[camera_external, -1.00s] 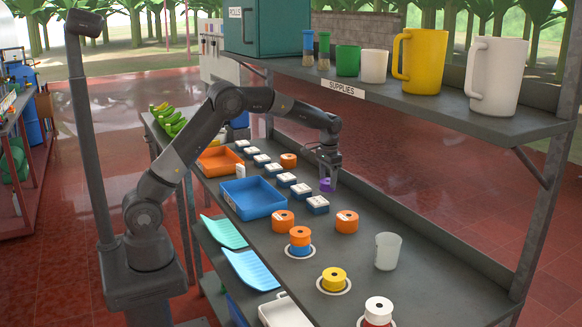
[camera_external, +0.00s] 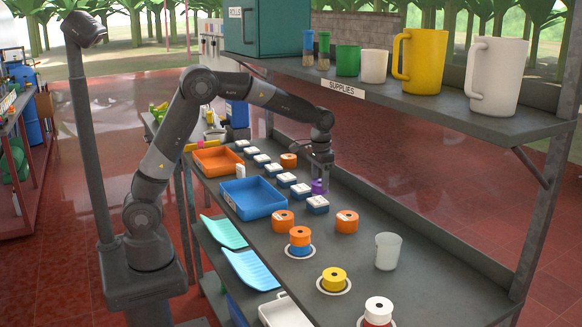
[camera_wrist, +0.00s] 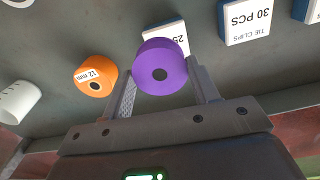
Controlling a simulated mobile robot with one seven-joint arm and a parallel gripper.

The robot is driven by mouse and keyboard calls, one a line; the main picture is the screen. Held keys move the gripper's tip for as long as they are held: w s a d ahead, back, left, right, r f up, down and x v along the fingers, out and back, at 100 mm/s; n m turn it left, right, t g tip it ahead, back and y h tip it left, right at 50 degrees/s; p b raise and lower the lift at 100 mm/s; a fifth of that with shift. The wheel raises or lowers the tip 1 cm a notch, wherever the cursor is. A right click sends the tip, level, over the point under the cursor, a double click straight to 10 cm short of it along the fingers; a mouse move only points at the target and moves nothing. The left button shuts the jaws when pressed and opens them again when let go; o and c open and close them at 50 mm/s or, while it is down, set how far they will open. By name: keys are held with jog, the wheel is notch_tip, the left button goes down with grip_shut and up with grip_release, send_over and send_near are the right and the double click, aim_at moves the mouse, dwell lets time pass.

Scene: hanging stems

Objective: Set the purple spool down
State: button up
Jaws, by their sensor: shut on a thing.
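The purple spool (camera_external: 317,187) is between the fingers of my gripper (camera_external: 320,177), at the back side of the row of small boxes on the bench. In the wrist view the purple spool (camera_wrist: 158,55) shows its round face with a dark hole. The fingers of my gripper (camera_wrist: 165,88) are shut on it, one on each side. A white-topped box (camera_wrist: 178,33) is close behind the spool in the wrist view and partly hidden by it. I cannot tell whether the spool touches the bench top (camera_external: 368,268).
Orange spools (camera_external: 346,221) stand to the front right. A blue tray (camera_external: 252,198) and an orange tray (camera_external: 217,160) lie left of the box row (camera_external: 287,179). A translucent cup (camera_external: 388,251) stands further right. The upper shelf (camera_external: 420,95) overhangs the back. Bare bench lies between the orange spools and the cup.

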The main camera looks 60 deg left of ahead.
jog(key=s+d+r+m, duration=0.1)
jog(key=s+d+r, duration=0.15)
jog(key=s, duration=0.45)
jog(key=s+d+r, duration=0.1)
jog(key=s+d, duration=0.3)
jog(key=s, duration=0.3)
send_over(298, 214)
notch_tip(298, 214, down, 7)
jog(key=shift+w, duration=0.1)
jog(key=shift+a+f, duration=0.1)
jog(key=shift+f, duration=1.95)
jog(key=shift+f, duration=0.15)
jog(key=o, duration=1)
